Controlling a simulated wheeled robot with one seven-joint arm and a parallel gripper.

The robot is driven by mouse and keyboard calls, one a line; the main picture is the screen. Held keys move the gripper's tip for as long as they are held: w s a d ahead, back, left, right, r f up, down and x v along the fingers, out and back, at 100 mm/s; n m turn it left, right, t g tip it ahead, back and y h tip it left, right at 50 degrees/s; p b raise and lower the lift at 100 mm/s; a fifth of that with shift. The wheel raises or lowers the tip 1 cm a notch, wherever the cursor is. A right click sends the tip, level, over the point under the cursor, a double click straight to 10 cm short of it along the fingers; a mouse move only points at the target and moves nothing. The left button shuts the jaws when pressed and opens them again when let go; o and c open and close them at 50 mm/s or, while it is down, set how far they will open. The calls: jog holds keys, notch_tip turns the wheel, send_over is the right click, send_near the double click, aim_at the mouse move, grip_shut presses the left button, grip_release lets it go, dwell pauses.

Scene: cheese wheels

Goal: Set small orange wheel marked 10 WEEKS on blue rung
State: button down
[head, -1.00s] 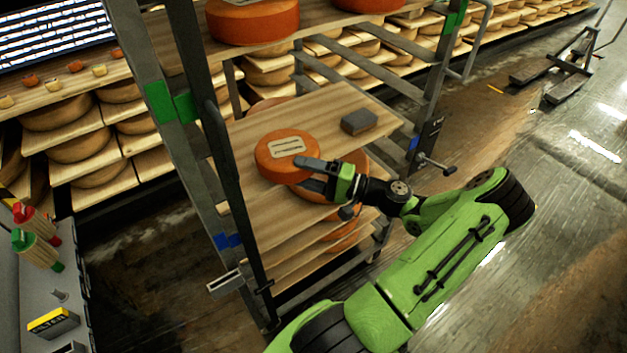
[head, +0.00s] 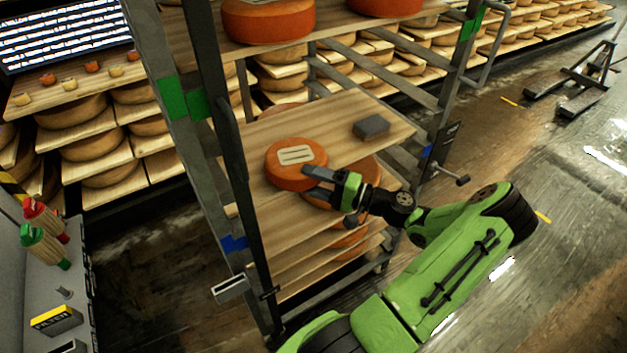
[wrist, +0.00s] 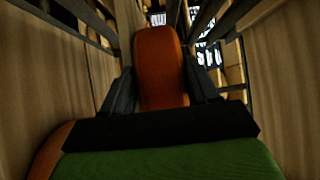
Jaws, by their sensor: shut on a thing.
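A small orange wheel (head: 290,178) with a pale label on top is in the head view; I cannot read the label. My gripper (head: 318,184) is shut on its right side. In the wrist view, the orange wheel (wrist: 160,65) sits between my two dark fingers. The wheel is level, at the front left of a wooden board (head: 330,112); I cannot tell whether it touches the board. Blue marks show on the rack's left post (head: 233,243) and right post (head: 427,151). The rung at the blue marks is mostly hidden by boards and my arm.
A dark grey block (head: 371,126) lies at the board's back right. Larger orange wheels (head: 268,20) stand on the board above, by green marks (head: 172,98). Another orange wheel shows partly below my gripper. Rack posts stand close on both sides; boards flank the gripper in the wrist view.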

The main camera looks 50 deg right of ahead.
jog(key=shift+f, duration=0.1)
jog(key=shift+c, duration=1.4)
grip_release()
jog(key=shift+o, duration=0.4)
jog(key=shift+f, duration=0.25)
jog(key=r+p+v, duration=0.1)
jog(key=p+v, duration=0.2)
jog(key=v, duration=1.2)
jog(key=shift+s+f, duration=0.35)
jog(key=shift+s, duration=0.05)
